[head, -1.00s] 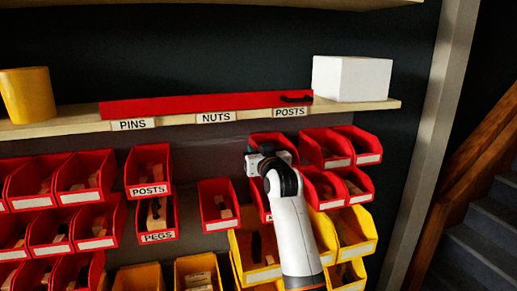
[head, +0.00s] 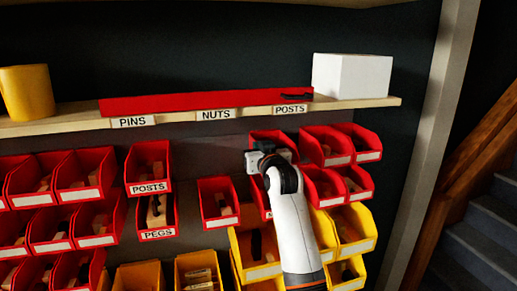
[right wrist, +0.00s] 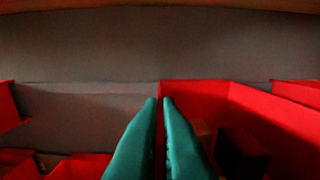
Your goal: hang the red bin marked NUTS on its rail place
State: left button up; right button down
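My right gripper (head: 266,158) is at a red bin (head: 272,137) in the upper row, left of a block of red bins. In the right wrist view its two teal fingers (right wrist: 159,101) are almost together, one on each side of the left wall of the red bin (right wrist: 195,95), with a thin red strip between them. The bin holds dark and brown pieces. Its front label is hidden by the gripper, so I cannot read NUTS on it. A NUTS label (head: 216,115) is on the shelf edge, between PINS and POSTS. My left gripper is not in view.
Red bins (head: 326,146) stand close on the right, yellow bins (head: 258,255) below. Bins marked POSTS (head: 148,168) and PEGS (head: 157,217) hang at left. The shelf (head: 70,122) above carries a long red piece (head: 205,103), a white box (head: 352,77) and a yellow cup (head: 27,93). Bare panel (head: 212,157) shows left of the gripper.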

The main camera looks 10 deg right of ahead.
jog(key=shift+r, duration=0.9)
dwell(0.8)
jog(key=shift+s, duration=1.6)
dwell(1.0)
jog(key=s, duration=1.7)
jog(key=shift+d, duration=0.35)
dwell(1.0)
jog(key=shift+w, duration=0.1)
